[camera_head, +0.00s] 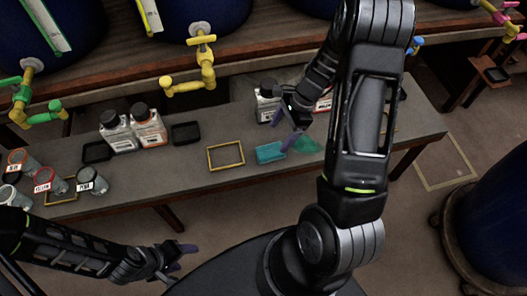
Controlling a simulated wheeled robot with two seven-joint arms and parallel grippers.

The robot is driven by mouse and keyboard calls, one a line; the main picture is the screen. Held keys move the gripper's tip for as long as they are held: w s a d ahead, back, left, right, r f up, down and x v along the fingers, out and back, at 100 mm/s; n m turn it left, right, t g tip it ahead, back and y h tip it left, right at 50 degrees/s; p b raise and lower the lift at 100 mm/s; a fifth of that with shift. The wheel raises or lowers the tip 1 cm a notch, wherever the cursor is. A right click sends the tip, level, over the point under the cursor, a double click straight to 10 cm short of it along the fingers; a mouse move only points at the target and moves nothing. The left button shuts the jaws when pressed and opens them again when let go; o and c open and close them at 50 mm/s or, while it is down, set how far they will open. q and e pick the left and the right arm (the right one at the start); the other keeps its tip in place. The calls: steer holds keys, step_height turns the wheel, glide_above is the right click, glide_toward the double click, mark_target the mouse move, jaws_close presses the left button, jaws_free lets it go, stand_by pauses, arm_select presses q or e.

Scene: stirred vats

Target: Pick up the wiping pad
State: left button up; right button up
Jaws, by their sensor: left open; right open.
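The wiping pad looks to be the flat teal block (270,152) on the bench, right of the yellow square outline. My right gripper (286,121) is open and empty, just above and behind the teal block, apart from it as far as I can tell. Its arm crosses the right half of the view and hides part of the bench. My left gripper (180,262) is open and empty, low in front of the bench, well away from the pad.
A green translucent piece (306,145) lies close right of the pad. The empty yellow outline (226,156) is left of it. Bottles (149,126), jars (92,181) and black trays (186,133) stand on the bench (200,180).

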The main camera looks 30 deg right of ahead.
mark_target(271, 150)
stand_by(0.3)
steer(key=shift+b+x, duration=0.3)
steer(key=shift+x, duration=1.05)
steer(key=shift+b+x, duration=0.55)
steer(key=shift+x, duration=2.05)
steer(key=shift+s+d, duration=0.15)
steer(key=shift+f, duration=0.3)
steer(key=c, duration=1.4)
steer(key=shift+c, duration=0.2)
